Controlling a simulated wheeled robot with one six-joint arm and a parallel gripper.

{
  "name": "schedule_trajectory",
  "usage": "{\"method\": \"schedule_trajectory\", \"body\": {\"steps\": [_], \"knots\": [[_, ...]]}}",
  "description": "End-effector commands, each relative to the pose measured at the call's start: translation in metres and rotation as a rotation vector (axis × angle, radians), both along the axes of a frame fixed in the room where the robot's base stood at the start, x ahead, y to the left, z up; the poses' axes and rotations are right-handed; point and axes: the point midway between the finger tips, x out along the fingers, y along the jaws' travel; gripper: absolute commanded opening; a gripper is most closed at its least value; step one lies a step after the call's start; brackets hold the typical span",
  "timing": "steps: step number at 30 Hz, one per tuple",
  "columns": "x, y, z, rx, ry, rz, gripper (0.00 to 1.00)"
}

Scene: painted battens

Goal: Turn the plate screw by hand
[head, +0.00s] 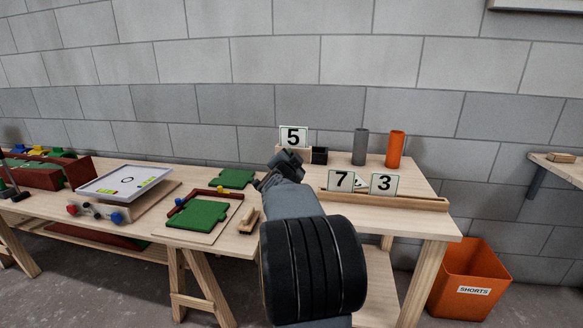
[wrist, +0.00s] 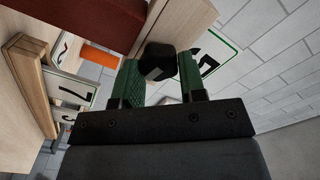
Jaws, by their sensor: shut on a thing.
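My gripper (wrist: 160,72) has its two green fingers on either side of a black faceted knob (wrist: 158,57), which looks like the head of the plate screw. The fingers are shut on it. In the head view my gripper (head: 286,160) is at the left end of the right-hand bench, just below the number 5 card (head: 293,137). My own arm hides the fingertips and the knob there. The 5 card also shows behind the right finger in the wrist view (wrist: 212,52).
Cards 7 (head: 341,181) and 3 (head: 384,184) stand on a wooden rail (head: 420,201). Green plates (head: 197,215) lie left. An orange bin (head: 470,280) stands right.

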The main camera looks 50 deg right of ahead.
Motion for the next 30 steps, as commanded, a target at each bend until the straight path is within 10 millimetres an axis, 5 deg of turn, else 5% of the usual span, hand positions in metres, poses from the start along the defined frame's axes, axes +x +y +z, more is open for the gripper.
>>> {"method": "schedule_trajectory", "body": {"steps": [30], "knots": [[0.0004, 0.0005, -0.0080, 0.508, -0.811, 0.004, 0.14]]}}
